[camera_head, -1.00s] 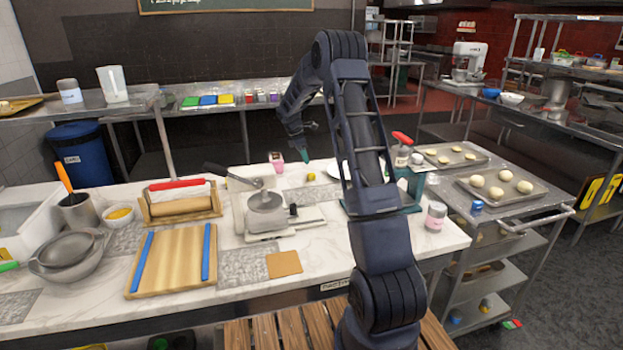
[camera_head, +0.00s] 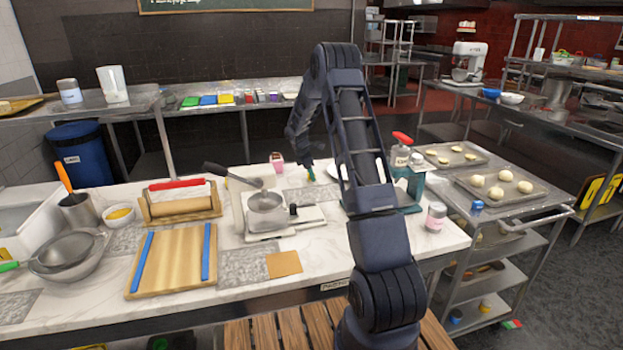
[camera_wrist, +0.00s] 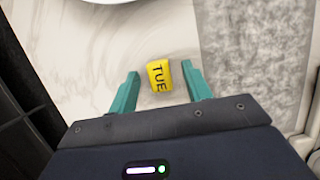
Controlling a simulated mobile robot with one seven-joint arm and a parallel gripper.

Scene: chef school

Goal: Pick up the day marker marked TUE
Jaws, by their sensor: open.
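The yellow day marker marked TUE (camera_wrist: 159,76) lies on the white marble counter (camera_wrist: 120,40) in the wrist view. It sits a little beyond and between the fingertips of my gripper (camera_wrist: 160,82). The green fingers are open, one on each side of the marker, with a clear gap on both sides. I cannot tell how high the fingers are above the counter. In the head view my gripper (camera_head: 310,175) points down over the back of the counter, and the marker is hidden or too small to make out there.
A grey speckled slab (camera_wrist: 250,50) lies to the right in the wrist view, and a white round plate edge (camera_wrist: 105,1) shows at its top. In the head view, a pink item (camera_head: 277,162) stands left of my gripper, and a scale with a pot (camera_head: 266,212) is nearer the front.

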